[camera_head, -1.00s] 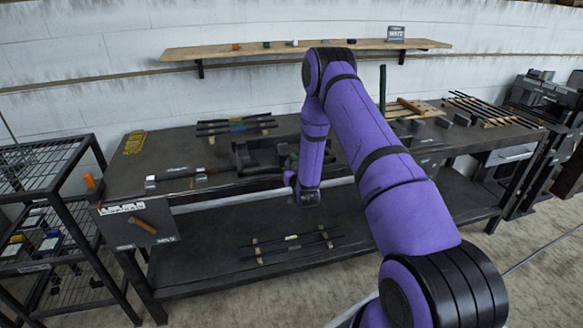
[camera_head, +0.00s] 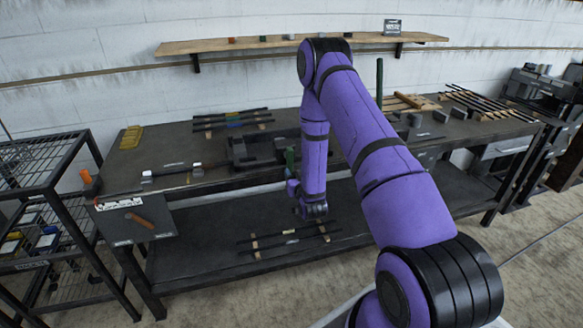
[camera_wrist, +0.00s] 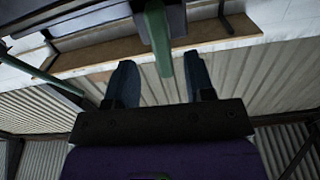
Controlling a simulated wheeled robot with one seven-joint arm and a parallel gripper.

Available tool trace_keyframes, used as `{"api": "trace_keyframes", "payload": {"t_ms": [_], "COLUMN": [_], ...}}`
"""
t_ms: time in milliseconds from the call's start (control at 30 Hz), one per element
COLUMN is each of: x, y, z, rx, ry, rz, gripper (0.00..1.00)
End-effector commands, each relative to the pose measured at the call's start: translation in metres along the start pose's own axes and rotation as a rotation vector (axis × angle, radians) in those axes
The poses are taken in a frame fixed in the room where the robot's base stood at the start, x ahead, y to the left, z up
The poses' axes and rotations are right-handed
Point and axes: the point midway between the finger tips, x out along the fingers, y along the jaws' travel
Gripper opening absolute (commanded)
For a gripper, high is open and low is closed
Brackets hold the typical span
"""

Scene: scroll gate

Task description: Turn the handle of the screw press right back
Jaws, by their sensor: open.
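My gripper (camera_wrist: 160,62) is open in the wrist view, with its two blue-grey fingers apart and pointing up the picture. A green bar (camera_wrist: 158,38), which looks like the press handle, comes down from a dark body (camera_wrist: 95,22) and ends between the fingers. I see a gap on both sides, with the bar nearer the right finger.
The machine stands on a dark workbench (camera_head: 125,178) with a lower shelf (camera_head: 190,262) holding thin rods. A tool with pale blocks (camera_head: 172,172) lies at left. A dark green post (camera_head: 379,82) rises behind my arm. A wire rack (camera_head: 40,165) stands left.

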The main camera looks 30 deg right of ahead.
Motion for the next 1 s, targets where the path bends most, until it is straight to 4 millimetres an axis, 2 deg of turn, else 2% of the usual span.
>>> {"api": "trace_keyframes", "payload": {"t_ms": [100,300,833,1000], "x": [-0.014,-0.023,-0.022,-0.012], "y": [0.0,0.0,0.0,-0.006], "z": [0.001,0.0,-0.001,-0.022], "rx": [0.0,0.0,0.0,-0.003], "ry": [-0.001,0.0,-0.001,-0.029], "rz": [0.0,0.0,0.0,-0.01], "gripper": [0.49,0.49,0.49,0.49]}}
